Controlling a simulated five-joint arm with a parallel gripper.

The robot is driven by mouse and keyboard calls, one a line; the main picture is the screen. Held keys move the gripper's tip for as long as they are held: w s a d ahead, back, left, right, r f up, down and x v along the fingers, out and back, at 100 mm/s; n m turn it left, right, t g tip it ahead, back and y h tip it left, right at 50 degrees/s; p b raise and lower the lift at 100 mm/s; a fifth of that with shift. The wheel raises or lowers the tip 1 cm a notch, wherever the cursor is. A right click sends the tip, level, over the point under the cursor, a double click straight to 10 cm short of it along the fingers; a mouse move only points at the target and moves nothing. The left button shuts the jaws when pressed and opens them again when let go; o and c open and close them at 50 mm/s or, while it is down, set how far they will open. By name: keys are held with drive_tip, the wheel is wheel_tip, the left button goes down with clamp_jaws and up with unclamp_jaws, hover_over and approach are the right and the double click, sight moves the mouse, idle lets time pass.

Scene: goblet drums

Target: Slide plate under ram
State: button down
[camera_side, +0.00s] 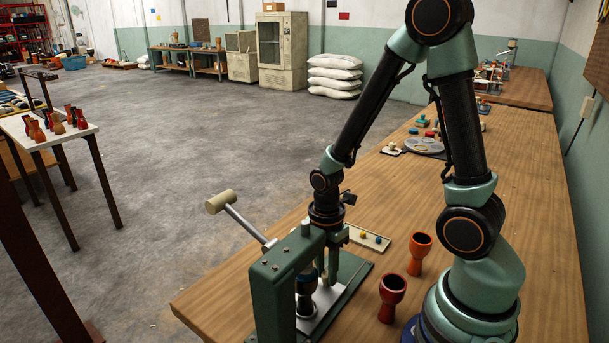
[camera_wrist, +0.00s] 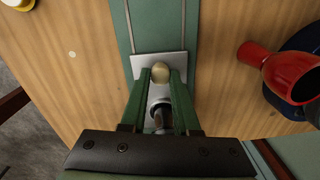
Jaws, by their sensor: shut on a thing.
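The press (camera_side: 272,290) is a green frame standing near the table's front edge, with a silver lever (camera_side: 245,224) ending in a beige knob. Its dark ram (camera_side: 306,280) hangs under the crosshead. The metal plate (camera_wrist: 139,66) lies flat on the press's green base (camera_wrist: 158,22) in the wrist view and carries a brass knob (camera_wrist: 160,73). My gripper (camera_wrist: 160,79) has its green fingers shut on this knob. Part of the plate is hidden by the fingers. A silver round part (camera_wrist: 159,94) shows between the fingers; I cannot tell exactly how it meets the plate.
The table (camera_side: 530,200) is clear farther right.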

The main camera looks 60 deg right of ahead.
drive_tip(key=c, duration=0.7)
unclamp_jaws()
drive_tip(key=shift+o, duration=0.2)
wheel_tip(320, 180, up, 12)
drive_tip(key=shift+w, duration=0.15)
wheel_tip(320, 180, up, 10)
drive_tip(key=a+m+t, duration=0.1)
drive_tip(key=m+t, duration=0.2)
drive_tip(key=m, duration=0.5)
drive_tip(key=w+a+m+t, duration=0.1)
drive_tip(key=m+t, duration=0.2)
drive_tip(key=m, duration=0.5)
drive_tip(key=shift+a, duration=0.35)
